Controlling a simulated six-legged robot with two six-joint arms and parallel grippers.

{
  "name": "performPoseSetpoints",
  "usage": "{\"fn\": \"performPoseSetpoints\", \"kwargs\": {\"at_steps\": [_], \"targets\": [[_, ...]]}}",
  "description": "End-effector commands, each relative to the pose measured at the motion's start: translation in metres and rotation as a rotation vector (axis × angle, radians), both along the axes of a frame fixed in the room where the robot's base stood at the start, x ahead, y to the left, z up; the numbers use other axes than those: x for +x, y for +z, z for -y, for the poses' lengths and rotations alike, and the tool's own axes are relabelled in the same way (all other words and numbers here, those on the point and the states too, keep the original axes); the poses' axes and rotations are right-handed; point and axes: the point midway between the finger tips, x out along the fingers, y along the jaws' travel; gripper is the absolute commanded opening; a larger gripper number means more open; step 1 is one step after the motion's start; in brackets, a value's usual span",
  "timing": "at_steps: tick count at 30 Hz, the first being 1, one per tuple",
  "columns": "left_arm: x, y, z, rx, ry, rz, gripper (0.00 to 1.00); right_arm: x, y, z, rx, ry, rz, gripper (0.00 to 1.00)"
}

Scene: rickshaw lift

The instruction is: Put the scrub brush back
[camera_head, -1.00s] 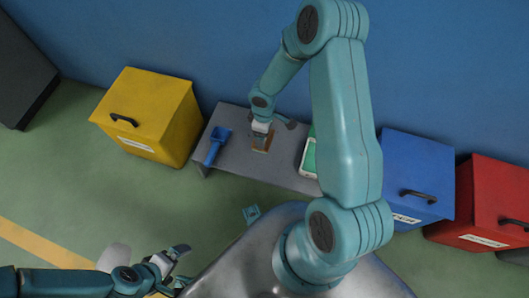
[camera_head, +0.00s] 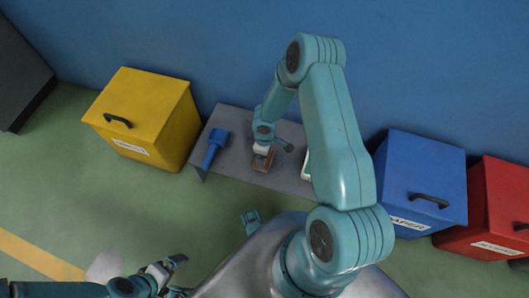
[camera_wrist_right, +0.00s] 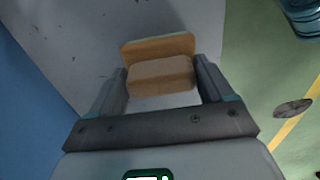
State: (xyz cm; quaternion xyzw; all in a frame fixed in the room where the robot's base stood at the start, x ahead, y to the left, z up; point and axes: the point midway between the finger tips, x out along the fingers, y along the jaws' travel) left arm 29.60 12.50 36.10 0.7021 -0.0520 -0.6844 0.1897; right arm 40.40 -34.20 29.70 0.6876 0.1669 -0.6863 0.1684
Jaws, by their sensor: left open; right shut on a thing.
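The scrub brush (camera_head: 263,161) is a small tan and orange-brown block at the grey bench (camera_head: 233,116). In the right wrist view, the brush (camera_wrist_right: 160,77) sits between the two fingers of my right gripper (camera_wrist_right: 162,90), which is shut on it. In the head view, my right gripper (camera_head: 262,152) hides part of the brush from above. I cannot tell whether the brush touches the bench top. My left gripper (camera_head: 168,268) is open and empty above the floor at the lower left.
A blue scoop (camera_head: 214,150) lies on the bench's left part. A white-edged thing (camera_head: 306,165) on its right is mostly hidden by my right arm. A yellow bin (camera_head: 150,110) stands left; blue (camera_head: 420,175) and red (camera_head: 500,200) bins stand right. A wall is behind.

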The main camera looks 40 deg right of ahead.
Motion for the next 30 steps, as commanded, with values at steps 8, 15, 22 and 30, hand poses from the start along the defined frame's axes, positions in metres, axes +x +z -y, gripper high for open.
{"fn": "performPoseSetpoints", "kwargs": {"at_steps": [8,15,22,30], "targets": [[0.001,-0.003,-0.001,0.0,0.002,0.002,1.0,0.0,-0.002,0.0,0.0,0.001,-0.001,1.0],[0.0,0.002,0.0,0.0,0.0,0.0,1.0,0.0,0.002,0.0,0.0,0.001,-0.001,1.0],[-0.004,0.022,0.004,-0.003,-0.015,-0.007,1.0,0.0,0.049,0.0,-0.001,0.0,0.002,1.0],[-0.005,0.045,0.005,-0.004,-0.021,-0.009,1.0,0.0,0.105,0.0,-0.001,0.001,0.0,1.0]]}}
